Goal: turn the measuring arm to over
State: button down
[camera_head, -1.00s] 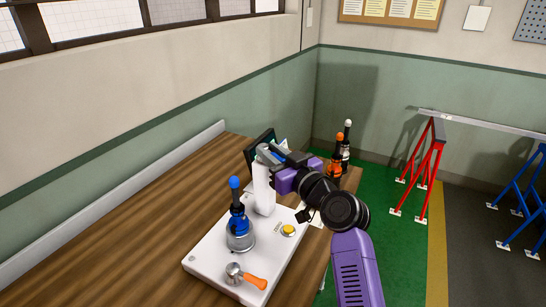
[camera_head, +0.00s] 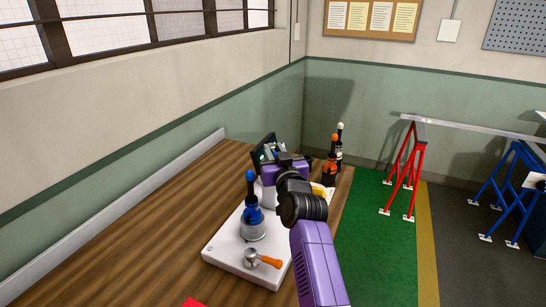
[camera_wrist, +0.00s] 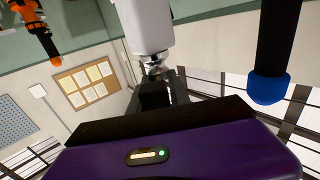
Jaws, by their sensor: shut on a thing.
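The presetter (camera_head: 236,243) is a white base on the wooden bench. Its white column (camera_wrist: 144,22) fills the upper middle of the wrist view; my wrist covers most of it in the head view. My gripper (camera_wrist: 163,88) is shut on the grey end of the measuring arm (camera_wrist: 153,66), by the column. Its fingertips are largely hidden in the head view, behind my purple wrist. The arm's exact angle cannot be told. A blue-tipped tool (camera_head: 252,212) stands upright on the base, and its blue tip (camera_wrist: 267,88) shows close on the right in the wrist view.
A grey gauge with orange handle (camera_head: 263,259) lies on the base's front. A small screen (camera_head: 264,150) stands behind. Orange-tipped (camera_head: 331,165) and white-tipped (camera_head: 340,145) tools stand at the bench's far end. A red item (camera_head: 195,302) shows at the bottom edge.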

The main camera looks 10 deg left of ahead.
dwell(0.5)
jog(key=c, duration=1.4)
grip_release()
jog(key=shift+s, duration=0.1)
jog(key=v, duration=0.7)
jog(key=shift+s+b, duration=0.3)
jog(key=shift+b, duration=0.1)
jog(key=shift+d, duration=0.15)
